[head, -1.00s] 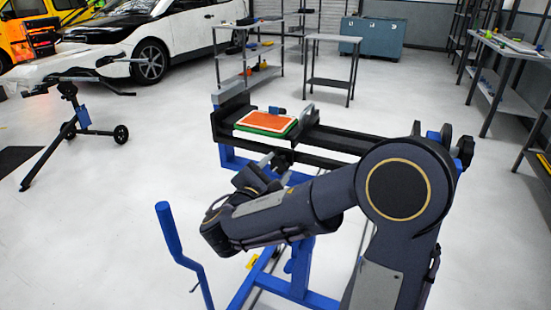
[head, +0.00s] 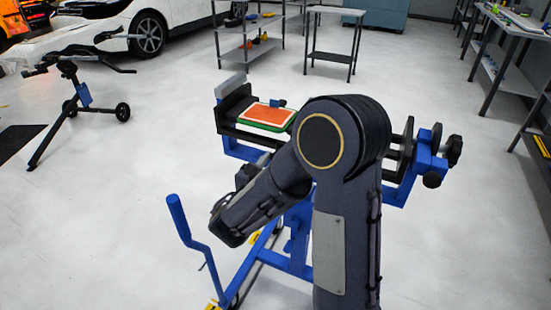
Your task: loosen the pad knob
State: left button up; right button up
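A blue stand (head: 235,147) with a black top rail stands in the middle of the head view. An orange and green pad (head: 268,114) lies on the left part of its rail. Black knobs sit at the right end of the stand: one facing right (head: 455,150), one upper (head: 437,132) and one lower (head: 432,180). I cannot tell which is the pad knob. My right arm crosses in front of the stand and hides the rail's middle. My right gripper is mostly hidden behind its forearm, left of the knobs; its fingers are unclear. My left gripper is out of view.
A blue crank handle (head: 178,212) rises at the stand's front left. A wheeled stand (head: 75,95) is at the left, near a white car (head: 110,30). A small table (head: 332,52) and shelves stand behind. Floor right of the stand is clear.

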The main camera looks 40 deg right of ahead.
dwell(0.4)
jog(key=o, duration=1)
jog(key=v, duration=0.8)
